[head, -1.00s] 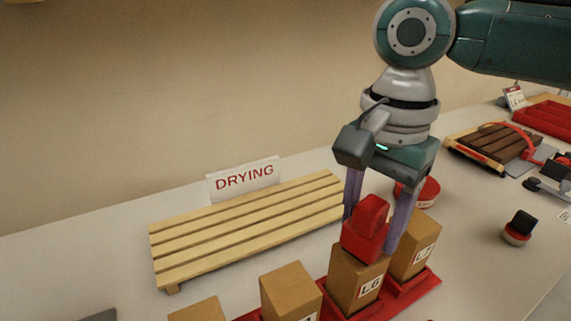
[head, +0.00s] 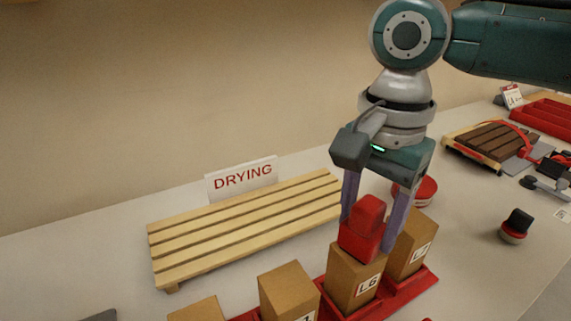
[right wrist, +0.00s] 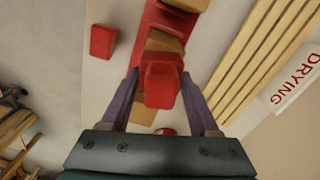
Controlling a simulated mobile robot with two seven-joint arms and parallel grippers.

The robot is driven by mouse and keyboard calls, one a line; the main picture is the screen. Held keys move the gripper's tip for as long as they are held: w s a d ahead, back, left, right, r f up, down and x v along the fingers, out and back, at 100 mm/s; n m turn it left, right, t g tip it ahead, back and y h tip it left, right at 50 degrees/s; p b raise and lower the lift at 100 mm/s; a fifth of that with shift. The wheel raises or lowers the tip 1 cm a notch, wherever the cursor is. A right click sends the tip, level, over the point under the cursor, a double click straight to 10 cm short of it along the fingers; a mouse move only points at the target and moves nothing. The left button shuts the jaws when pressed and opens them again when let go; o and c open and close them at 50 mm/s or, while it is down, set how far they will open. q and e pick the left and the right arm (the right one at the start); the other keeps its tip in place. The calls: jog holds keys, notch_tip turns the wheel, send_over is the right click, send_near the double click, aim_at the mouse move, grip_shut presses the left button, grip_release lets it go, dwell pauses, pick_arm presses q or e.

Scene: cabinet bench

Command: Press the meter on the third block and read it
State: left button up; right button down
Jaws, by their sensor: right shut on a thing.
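The red meter (head: 367,215) stands on top of a brown block labelled L6 (head: 353,275), seemingly touching it. My right gripper (head: 366,233) comes down from above and is shut on the meter, one finger on each side. The right wrist view also shows the red meter (right wrist: 161,82) between the two fingers. The block stands in a red tray (head: 402,297) in a row with other brown blocks: one behind it to the right (head: 412,243) and two to the left, (head: 288,292) partly cut off. The meter's reading face is not legible. My left gripper is not in view.
A slatted wooden rack (head: 245,229) with a DRYING sign (head: 241,179) stands left of the blocks. A red round dish (head: 427,190) is just behind the gripper. A black-and-red round tool (head: 516,226) lies right. Bare bench separates it from the tray.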

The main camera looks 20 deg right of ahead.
jog(key=shift+d+f+p, duration=0.1)
jog(key=shift+f+p, duration=0.05)
jog(key=shift+p, duration=0.2)
dwell(1.3)
jog(key=shift+s+r+p, duration=0.1)
jog(key=shift+r+p, duration=0.75)
jog(key=shift+p, duration=0.25)
notch_tip(320, 180, up, 6)
jog(key=p, duration=0.7)
jog(key=shift+f+p, duration=0.2)
jog(key=shift+p, duration=0.1)
